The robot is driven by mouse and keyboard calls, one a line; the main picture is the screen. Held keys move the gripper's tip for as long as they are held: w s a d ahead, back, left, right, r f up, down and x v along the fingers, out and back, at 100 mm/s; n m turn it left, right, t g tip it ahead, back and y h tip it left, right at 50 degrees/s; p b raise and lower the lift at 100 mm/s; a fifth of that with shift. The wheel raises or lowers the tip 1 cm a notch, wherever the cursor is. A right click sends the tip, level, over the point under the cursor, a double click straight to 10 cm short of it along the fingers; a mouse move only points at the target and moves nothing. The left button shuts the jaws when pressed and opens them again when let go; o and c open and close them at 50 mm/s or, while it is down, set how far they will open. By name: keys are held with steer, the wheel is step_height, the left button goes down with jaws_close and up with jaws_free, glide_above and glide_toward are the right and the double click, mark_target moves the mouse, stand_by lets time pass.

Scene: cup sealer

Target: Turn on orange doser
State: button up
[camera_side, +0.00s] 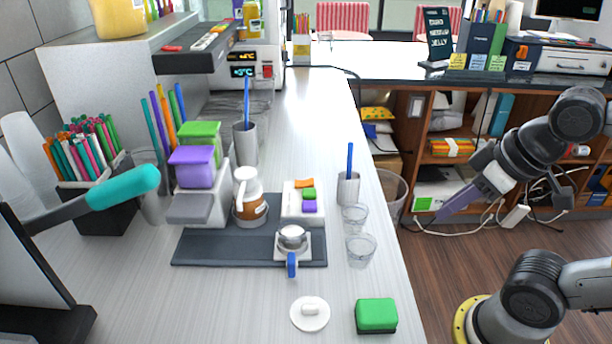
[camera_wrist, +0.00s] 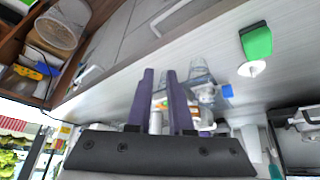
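A small white panel (camera_side: 292,212) on the counter carries an orange switch (camera_side: 304,183), a green switch (camera_side: 308,194) and a purple switch (camera_side: 309,206). A purple-topped doser (camera_side: 194,168) and a green-topped doser (camera_side: 200,136) stand in a row to its left. I cannot make out an orange-topped doser. My gripper (camera_side: 442,216) is off to the right of the counter, well apart from the panel. Its two purple fingers show in the wrist view (camera_wrist: 160,72), with a gap and nothing between them.
Clear cups (camera_side: 360,250) and a grey holder with a blue stick (camera_side: 348,188) stand near the counter's right edge. A green-topped block (camera_side: 376,314) and a white lid (camera_side: 309,314) lie in front.

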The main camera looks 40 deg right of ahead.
steer(key=shift+s+f+n, duration=0.1)
steer(key=shift+s+n, duration=0.15)
steer(key=shift+n, duration=0.25)
jaws_close()
steer(key=w+r+n+g, duration=0.2)
steer(key=w+r+n, duration=0.4)
steer(key=r+n, duration=0.25)
steer(key=w+r+n+g, duration=0.1)
steer(key=w+r+n, duration=0.5)
steer(key=r+n, duration=0.3)
steer(key=w+a+n+g, duration=0.2)
steer(key=w+n, duration=0.5)
steer(key=w, duration=0.3)
steer(key=w+a+f+g+h, duration=0.1)
steer(key=w+a+f, duration=0.1)
steer(key=w+f, duration=0.7)
steer(key=shift+a+n+g, duration=0.25)
steer(key=shift+n+g, duration=0.15)
steer(key=shift+n, duration=0.05)
steer(key=shift+f, duration=0.1)
